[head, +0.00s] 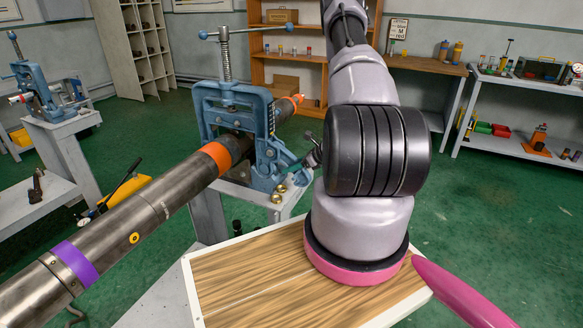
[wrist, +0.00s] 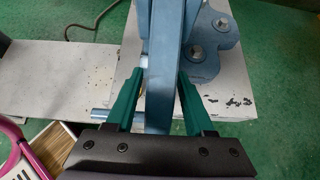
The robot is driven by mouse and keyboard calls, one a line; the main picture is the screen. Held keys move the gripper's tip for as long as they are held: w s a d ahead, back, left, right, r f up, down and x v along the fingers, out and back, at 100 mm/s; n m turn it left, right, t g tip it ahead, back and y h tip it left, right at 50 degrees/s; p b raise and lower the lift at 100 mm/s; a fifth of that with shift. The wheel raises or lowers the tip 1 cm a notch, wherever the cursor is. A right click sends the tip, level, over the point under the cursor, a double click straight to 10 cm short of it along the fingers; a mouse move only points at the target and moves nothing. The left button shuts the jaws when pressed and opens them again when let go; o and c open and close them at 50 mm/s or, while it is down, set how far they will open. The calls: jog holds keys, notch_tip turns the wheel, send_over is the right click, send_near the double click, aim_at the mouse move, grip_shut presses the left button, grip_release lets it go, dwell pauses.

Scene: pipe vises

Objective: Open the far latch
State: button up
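A blue pipe vise (head: 232,105) stands on a pale stand, clamped around a long steel pipe (head: 150,205) with orange and purple bands. A blue latch-like part (head: 270,165) is on the vise's right side. My gripper (head: 313,157) is beside this part, mostly hidden behind my arm in the head view. In the wrist view, my gripper's green fingers (wrist: 160,75) are apart, one on each side of a narrow blue bar (wrist: 160,100) of the vise. The bar's lower end is hidden by the gripper body. I cannot tell whether the fingers touch it.
The stand top (wrist: 240,100) lies below the gripper. Another blue vise (head: 38,92) stands on a separate stand at the left. A yellow tool (head: 122,192) lies low behind the pipe. Shelves (head: 290,55) and benches line the back wall.

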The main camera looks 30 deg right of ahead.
dwell(0.3)
jog(key=v, duration=1)
jog(key=shift+s+d+r, duration=0.25)
jog(key=s+a+r+n+g+y, duration=0.1)
jog(key=a+r+n, duration=0.35)
jog(key=r, duration=0.45)
jog(key=a+r+n+g, duration=0.2)
jog(key=a+r+n, duration=0.2)
jog(key=a+r, duration=0.3)
jog(key=s+a+r+n+g+y, duration=0.1)
jog(key=a+r+n, duration=0.35)
jog(key=r, duration=0.55)
jog(key=s+a+r+n+t+h, duration=0.1)
jog(key=s+a+r+n+h, duration=0.2)
jog(key=s+r+n, duration=0.2)
jog(key=s+a+r+n+t+h, duration=0.1)
jog(key=s+a+r+n+h, duration=0.2)
jog(key=s+r+n, duration=0.3)
jog(key=s+r, duration=0.5)
jog(key=shift+s+a+r+t+h, duration=0.15)
jog(key=shift+s+r+t+h, duration=0.1)
jog(key=shift+t+h, duration=0.05)
